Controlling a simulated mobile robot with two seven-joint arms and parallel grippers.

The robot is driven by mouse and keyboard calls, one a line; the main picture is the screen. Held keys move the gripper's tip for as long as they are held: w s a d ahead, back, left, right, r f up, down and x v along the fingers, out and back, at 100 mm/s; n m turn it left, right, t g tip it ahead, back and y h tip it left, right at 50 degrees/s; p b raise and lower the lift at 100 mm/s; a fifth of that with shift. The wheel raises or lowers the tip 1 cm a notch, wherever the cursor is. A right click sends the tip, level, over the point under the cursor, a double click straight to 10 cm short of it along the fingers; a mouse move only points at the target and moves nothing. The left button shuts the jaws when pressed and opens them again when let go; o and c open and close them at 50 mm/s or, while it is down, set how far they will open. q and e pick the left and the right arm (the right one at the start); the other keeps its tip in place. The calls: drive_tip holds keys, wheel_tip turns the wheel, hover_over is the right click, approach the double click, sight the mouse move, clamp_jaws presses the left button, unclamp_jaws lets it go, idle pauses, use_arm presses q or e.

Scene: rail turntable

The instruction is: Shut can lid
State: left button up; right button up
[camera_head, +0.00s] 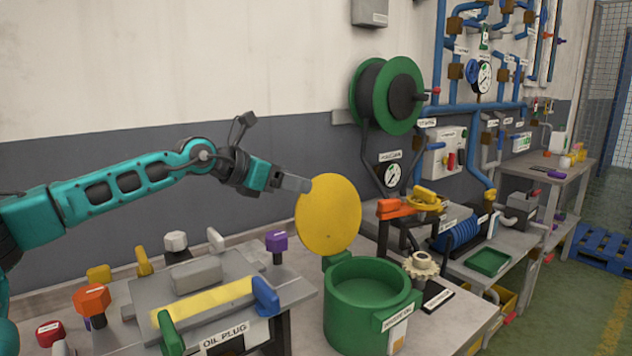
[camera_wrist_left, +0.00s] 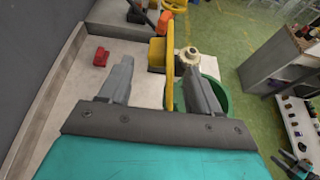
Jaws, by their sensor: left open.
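The green can (camera_head: 362,312) stands on the workbench with its mouth open. Its round yellow lid (camera_head: 328,216) stands raised, nearly upright, at the can's back left rim. My left gripper (camera_head: 300,184) is at the lid's upper left edge. In the left wrist view my left gripper (camera_wrist_left: 158,82) is open, and the yellow lid (camera_wrist_left: 170,72) shows edge-on between the fingers, nearer the right one. I cannot tell whether a finger touches it. The can (camera_wrist_left: 222,98) is partly hidden behind the right finger.
A grey oil plug fixture (camera_head: 200,300) with coloured knobs stands left of the can. A cream gear (camera_head: 421,266) and an orange-handled device (camera_head: 397,208) stand to its right. A green hose reel (camera_head: 388,95) hangs on the wall behind. The space above the can is clear.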

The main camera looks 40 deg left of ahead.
sight(315, 185)
use_arm(q)
drive_tip(key=p+x, duration=0.1)
drive_tip(key=x, duration=0.6)
drive_tip(key=shift+w, duration=0.2)
drive_tip(key=shift+f, duration=0.1)
drive_tip(key=shift+a, duration=0.15)
clamp_jaws()
